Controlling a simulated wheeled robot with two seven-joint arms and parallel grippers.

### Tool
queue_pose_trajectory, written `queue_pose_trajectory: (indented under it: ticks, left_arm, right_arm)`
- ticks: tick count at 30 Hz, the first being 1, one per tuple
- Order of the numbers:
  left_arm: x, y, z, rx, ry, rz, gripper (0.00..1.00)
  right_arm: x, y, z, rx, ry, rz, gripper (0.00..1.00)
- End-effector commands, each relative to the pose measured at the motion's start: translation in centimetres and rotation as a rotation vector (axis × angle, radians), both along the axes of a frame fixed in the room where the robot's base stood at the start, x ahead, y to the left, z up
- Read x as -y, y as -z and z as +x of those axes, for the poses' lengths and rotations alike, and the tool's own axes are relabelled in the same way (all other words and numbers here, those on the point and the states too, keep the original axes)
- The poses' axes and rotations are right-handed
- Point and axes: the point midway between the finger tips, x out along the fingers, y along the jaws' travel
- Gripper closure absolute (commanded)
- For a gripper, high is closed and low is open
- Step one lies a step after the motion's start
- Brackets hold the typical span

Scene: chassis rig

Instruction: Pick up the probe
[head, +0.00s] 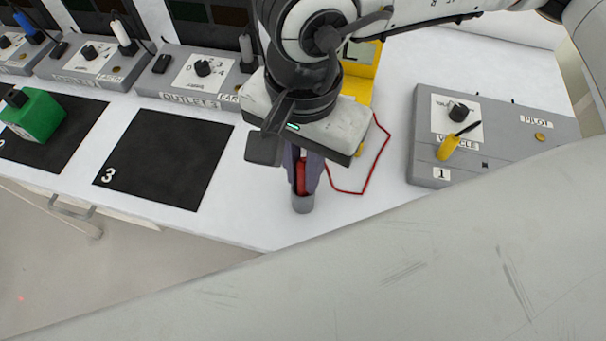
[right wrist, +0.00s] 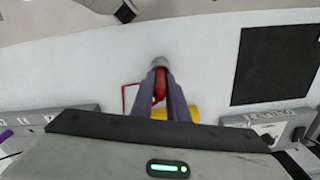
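The fingers hide part of the probe. My left gripper is not in view.
A black mat marked 3 (head: 165,160) lies left of the holder. A green block (head: 36,116) sits on another mat at far left. Grey outlet panels (head: 205,75) line the back. A grey panel with a yellow-handled tool (head: 450,146) stands right.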

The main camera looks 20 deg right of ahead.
Motion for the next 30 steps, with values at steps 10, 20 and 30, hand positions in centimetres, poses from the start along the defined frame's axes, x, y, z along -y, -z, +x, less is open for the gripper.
queue_pose_trajectory:
  ticks: [10,20,30]
  left_arm:
    - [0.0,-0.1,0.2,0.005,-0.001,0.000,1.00]
    - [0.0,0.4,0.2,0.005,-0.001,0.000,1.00]
    - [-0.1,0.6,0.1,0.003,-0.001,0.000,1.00]
  right_arm:
    - [0.0,-0.4,0.1,0.002,0.001,0.001,1.00]
    - [-0.1,-6.2,0.1,0.004,0.001,0.003,1.00]
    - [-0.1,-10.0,0.0,0.000,0.000,0.000,1.00]
